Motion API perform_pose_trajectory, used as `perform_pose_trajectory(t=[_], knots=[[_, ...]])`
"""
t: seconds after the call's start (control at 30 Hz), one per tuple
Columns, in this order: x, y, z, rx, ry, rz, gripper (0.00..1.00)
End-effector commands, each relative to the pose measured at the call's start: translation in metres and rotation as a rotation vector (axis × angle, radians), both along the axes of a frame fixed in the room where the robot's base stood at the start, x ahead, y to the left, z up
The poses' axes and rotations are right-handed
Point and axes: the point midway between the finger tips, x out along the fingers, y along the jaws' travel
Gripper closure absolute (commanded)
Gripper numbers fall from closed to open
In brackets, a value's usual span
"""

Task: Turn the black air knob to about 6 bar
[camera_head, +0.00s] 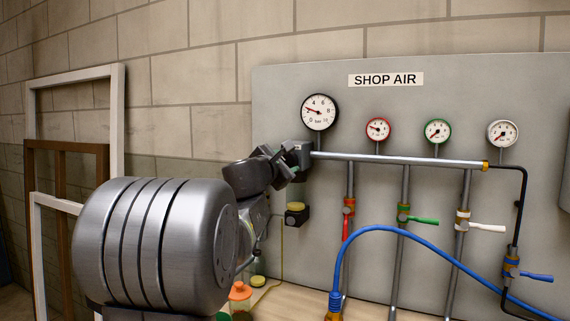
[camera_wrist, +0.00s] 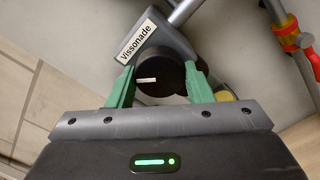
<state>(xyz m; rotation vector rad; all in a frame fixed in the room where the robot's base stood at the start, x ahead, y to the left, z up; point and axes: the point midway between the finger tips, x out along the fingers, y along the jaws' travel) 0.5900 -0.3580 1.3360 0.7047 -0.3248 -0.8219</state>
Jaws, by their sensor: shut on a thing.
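The black air knob (camera_wrist: 160,80) shows in the wrist view with a short white mark on its face, lying roughly level. My gripper (camera_wrist: 160,72) has its green fingers on both sides of the knob and is shut on it. The knob projects from a dark grey regulator body (camera_wrist: 172,42) labelled "Vissonade". In the head view my gripper (camera_head: 291,174) is at the regulator body (camera_head: 300,150), and the knob is hidden. The large black-rimmed bar gauge (camera_head: 319,112) stands above, its needle pointing left and slightly up, around 2.
Small red (camera_head: 377,129), green (camera_head: 438,132) and white (camera_head: 502,133) gauges sit along the metal pipe (camera_head: 400,158). Valves with coloured levers hang below, including a red one (camera_wrist: 305,42). A blue hose (camera_head: 400,234) arches in front. A yellow-topped black part (camera_head: 296,214) is below my gripper.

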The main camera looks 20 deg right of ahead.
Motion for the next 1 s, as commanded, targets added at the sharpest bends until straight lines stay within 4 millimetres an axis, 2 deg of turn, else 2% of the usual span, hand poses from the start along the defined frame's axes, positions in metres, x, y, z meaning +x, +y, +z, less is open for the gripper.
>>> perform_pose_trajectory(t=[0.37, 1.0], knots=[[0.0005, 0.0009, -0.0043, 0.106, -0.126, 0.001, 0.77], [0.0008, 0.0009, -0.0042, 0.494, -0.578, 0.000, 0.77]])
